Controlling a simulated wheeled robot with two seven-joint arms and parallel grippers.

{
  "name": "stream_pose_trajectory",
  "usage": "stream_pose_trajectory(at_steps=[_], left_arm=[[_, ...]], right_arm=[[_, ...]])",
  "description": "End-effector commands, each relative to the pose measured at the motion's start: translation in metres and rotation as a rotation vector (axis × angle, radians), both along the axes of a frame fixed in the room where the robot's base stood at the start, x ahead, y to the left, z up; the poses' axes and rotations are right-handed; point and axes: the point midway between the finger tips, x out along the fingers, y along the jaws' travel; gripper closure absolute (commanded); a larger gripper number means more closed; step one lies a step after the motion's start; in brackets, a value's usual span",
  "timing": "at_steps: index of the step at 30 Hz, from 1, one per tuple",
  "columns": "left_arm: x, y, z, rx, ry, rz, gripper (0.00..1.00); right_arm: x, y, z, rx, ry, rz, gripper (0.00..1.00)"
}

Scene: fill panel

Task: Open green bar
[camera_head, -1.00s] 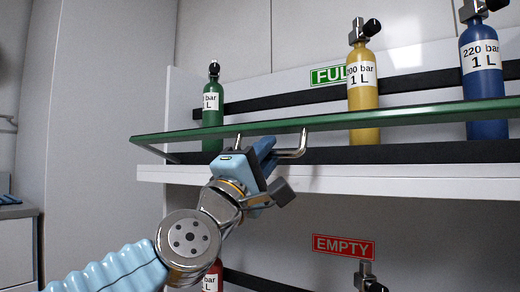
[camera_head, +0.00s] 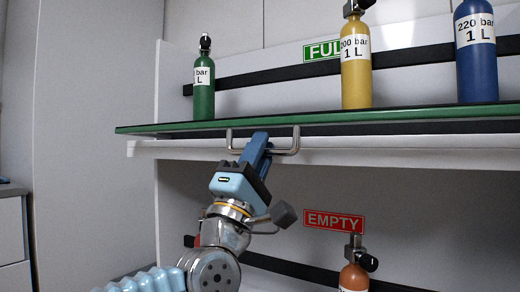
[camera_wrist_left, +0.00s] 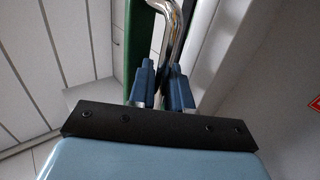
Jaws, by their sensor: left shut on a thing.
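The green bar (camera_head: 400,117) is a long green-edged strip running across the front of the upper shelf. A bent metal handle (camera_head: 285,151) hangs from its underside. My left gripper (camera_head: 258,146) reaches up from below and is shut on this handle. In the left wrist view, the blue fingers (camera_wrist_left: 162,82) close around the metal handle (camera_wrist_left: 176,30), with the green edge (camera_wrist_left: 138,45) beside it. The bar runs almost level, around the height of the cylinders' bases. My right gripper is in neither view.
A green cylinder (camera_head: 204,85), a yellow cylinder (camera_head: 356,70) and a blue cylinder (camera_head: 477,60) stand behind the bar on the upper shelf, near a FULL sign (camera_head: 318,50). Below are an EMPTY sign (camera_head: 334,222) and an orange-red cylinder (camera_head: 353,278). Open room lies under the shelf.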

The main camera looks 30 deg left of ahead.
Motion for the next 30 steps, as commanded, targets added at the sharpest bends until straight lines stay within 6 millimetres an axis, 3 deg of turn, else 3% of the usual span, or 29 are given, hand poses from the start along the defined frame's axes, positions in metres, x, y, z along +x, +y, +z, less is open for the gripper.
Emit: stream_pose_trajectory(at_steps=[7,8,10,20,23,30], left_arm=[[-0.001,0.002,0.002,-0.002,-0.004,0.004,1.0],[-0.001,0.002,0.002,-0.002,-0.004,0.004,0.77],[-0.001,0.002,0.002,-0.003,-0.004,0.003,0.68],[-0.004,0.002,-0.002,-0.003,-0.003,0.002,0.68],[-0.013,0.003,-0.013,-0.003,-0.002,0.003,0.68],[-0.05,0.006,-0.057,-0.002,0.0,0.002,0.68]], right_arm=[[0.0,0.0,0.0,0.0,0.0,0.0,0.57],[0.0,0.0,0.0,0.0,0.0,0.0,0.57],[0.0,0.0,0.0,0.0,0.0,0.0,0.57],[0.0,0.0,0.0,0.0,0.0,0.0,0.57],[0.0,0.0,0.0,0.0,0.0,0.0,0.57],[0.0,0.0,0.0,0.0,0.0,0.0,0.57]])
